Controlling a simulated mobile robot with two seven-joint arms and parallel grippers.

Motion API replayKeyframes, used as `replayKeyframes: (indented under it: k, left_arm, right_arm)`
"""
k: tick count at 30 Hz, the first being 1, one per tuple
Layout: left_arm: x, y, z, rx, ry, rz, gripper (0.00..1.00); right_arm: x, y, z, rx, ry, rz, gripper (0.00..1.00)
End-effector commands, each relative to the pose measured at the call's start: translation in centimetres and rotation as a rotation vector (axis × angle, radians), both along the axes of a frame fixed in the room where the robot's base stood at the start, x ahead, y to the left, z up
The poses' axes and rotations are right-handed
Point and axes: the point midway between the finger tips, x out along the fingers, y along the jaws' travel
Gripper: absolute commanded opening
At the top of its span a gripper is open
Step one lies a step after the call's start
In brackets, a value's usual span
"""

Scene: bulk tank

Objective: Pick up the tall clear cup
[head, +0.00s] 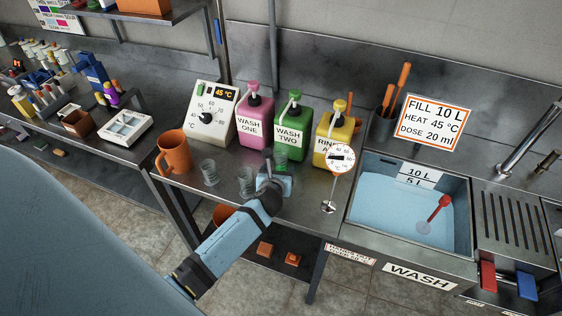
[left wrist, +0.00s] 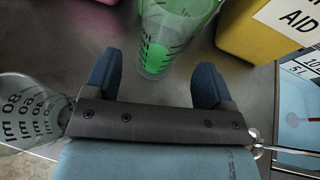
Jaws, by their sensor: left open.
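My left gripper (head: 276,181) reaches over the steel counter, and its two blue fingers also show in the left wrist view (left wrist: 157,66). It is open and empty. A clear cup with dark markings (left wrist: 168,38) stands just ahead of the fingertips, and green shows through it. In the head view this cup (head: 265,168) is largely hidden by the gripper. A second clear marked cup (left wrist: 28,112) is left of the gripper, also seen in the head view (head: 246,182). A third clear cup (head: 209,172) stands farther left. I cannot tell surely which is tallest. My right gripper is out of view.
Pink (head: 255,120), green (head: 292,133) and yellow (head: 329,138) pump jugs stand behind the cups. An orange jug (head: 175,153) is at left, a dial thermometer (head: 340,158) at right. A water-filled sink (head: 408,209) lies farther right.

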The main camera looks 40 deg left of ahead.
Motion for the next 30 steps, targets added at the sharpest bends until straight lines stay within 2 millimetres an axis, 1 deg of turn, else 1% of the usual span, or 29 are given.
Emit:
replayKeyframes:
  k: [10,13,19,20,21,26,27,30]
  left_arm:
    - [3.7,1.7,-2.1,-0.001,0.0,0.001,0.77]
    - [4.1,1.9,-2.3,-0.001,0.001,0.0,0.77]
    - [4.1,1.9,-2.3,0.0,0.001,0.0,0.77]
    - [4.1,1.9,-2.3,0.0,0.001,0.0,0.73]
    - [4.1,1.9,-2.3,0.0,0.001,0.0,0.63]
    - [4.1,1.9,-2.3,0.0,0.001,0.0,0.27]
    - [4.1,1.9,-2.3,0.0,0.001,0.0,0.23]
    - [4.1,1.9,-2.3,0.0,0.001,0.0,0.23]
  right_arm:
    - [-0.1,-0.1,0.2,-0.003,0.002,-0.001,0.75]
    - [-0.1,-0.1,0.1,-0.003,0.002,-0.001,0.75]
    - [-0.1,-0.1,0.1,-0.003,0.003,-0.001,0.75]
    - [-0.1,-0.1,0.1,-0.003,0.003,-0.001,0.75]
    - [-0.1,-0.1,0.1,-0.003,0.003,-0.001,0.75]
    - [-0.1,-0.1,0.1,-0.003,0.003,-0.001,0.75]
    - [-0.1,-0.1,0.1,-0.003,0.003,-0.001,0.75]
    - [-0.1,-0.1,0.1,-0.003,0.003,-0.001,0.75]
